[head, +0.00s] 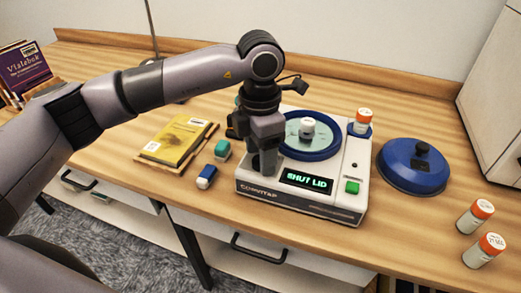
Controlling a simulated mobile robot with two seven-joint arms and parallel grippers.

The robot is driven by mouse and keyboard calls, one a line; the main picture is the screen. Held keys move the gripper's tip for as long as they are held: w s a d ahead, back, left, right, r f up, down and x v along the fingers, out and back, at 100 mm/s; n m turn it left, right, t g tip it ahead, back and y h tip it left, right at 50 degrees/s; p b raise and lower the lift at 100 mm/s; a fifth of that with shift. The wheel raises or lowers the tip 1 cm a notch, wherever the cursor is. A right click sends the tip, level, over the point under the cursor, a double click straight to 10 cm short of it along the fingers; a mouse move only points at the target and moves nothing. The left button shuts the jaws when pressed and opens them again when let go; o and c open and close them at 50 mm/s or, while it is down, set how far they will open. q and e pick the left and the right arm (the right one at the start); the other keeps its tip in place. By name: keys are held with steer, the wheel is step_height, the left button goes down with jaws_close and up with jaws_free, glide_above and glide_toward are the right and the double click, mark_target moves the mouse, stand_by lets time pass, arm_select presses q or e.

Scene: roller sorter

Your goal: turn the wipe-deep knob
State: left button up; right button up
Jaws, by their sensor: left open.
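The white counting machine (300,209) stands on the wooden counter, and its green display (307,181) reads "SHUT LID". My left gripper (263,168) points down at the machine's left front, just left of the display. It is open, but its fingers overlap in this view and I see nothing held between them. No knob marked wipe-deep can be made out; the gripper hides that part of the panel. A green button (352,187) sits at the panel's right. My right gripper is not in view.
A blue lid (413,167) with a black knob lies right of the machine. Orange-capped bottles stand at the front right (484,250) and on the machine (360,122). A white-capped container (307,128) is in the blue-rimmed bowl (333,147). A yellow book (177,141) lies left.

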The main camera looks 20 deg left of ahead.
arm_select(q)
steer(key=shift+f, duration=0.3)
steer(key=c, duration=1)
steer(key=shift+c, duration=0.2)
steer(key=shift+n, duration=0.3)
steer(key=n+b, duration=0.2)
steer(key=n, duration=0.1)
steer(key=shift+f+n, duration=0.1)
steer(key=shift+n, duration=0.2)
steer(key=shift+n+b, duration=0.9)
steer(key=shift+n, duration=1.4)
